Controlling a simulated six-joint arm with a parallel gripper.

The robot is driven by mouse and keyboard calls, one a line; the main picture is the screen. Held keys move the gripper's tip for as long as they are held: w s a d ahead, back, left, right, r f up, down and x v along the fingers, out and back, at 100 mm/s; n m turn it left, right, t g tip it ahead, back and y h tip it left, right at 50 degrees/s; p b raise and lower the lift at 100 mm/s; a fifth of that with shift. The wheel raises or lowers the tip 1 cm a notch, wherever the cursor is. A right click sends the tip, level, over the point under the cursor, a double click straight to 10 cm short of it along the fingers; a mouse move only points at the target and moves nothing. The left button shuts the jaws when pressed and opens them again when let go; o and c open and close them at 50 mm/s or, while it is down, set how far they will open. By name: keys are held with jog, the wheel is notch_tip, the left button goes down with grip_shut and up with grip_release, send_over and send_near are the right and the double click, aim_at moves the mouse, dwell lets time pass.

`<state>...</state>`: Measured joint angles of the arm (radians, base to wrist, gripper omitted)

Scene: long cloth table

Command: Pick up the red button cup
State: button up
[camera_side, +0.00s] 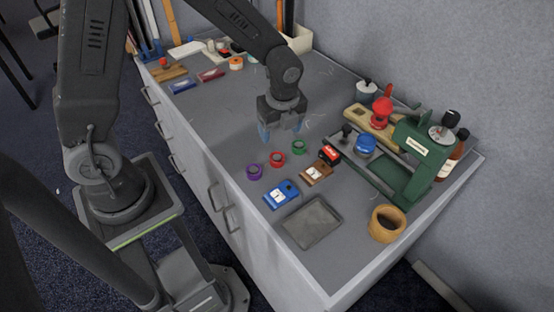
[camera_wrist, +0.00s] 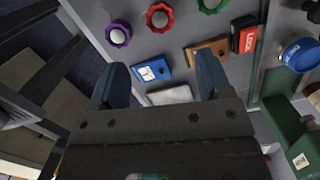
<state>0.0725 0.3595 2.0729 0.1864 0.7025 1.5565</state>
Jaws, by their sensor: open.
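The red button cup (camera_side: 276,159) is a small round red ring with a pale centre. It stands on the grey table between a purple cup (camera_side: 254,171) and a green cup (camera_side: 298,147). In the wrist view the red cup (camera_wrist: 159,17) is near the top edge, with the purple cup (camera_wrist: 118,33) to its left and the green cup (camera_wrist: 212,4) to its right. My gripper (camera_side: 281,132) has blue fingers pointing down, appears above the table just beyond the red cup in the side view, and is open and empty. Its spread fingers also show in the wrist view (camera_wrist: 160,75).
A blue box (camera_side: 281,194), a brown box (camera_side: 316,173) and a grey tray (camera_side: 312,223) lie in front of the cups. A green press (camera_side: 405,168) and a blue-lidded jar (camera_side: 365,146) stand at the right. The table left of the gripper is mostly clear.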

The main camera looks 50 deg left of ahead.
aim_at(277, 158)
jog(key=f, duration=0.3)
jog(key=a+f, duration=0.1)
jog(key=f, duration=0.7)
jog(key=shift+w+a+f, duration=0.1)
jog(key=shift+a, duration=0.05)
jog(key=shift+c, duration=0.5)
jog(key=c, duration=0.9)
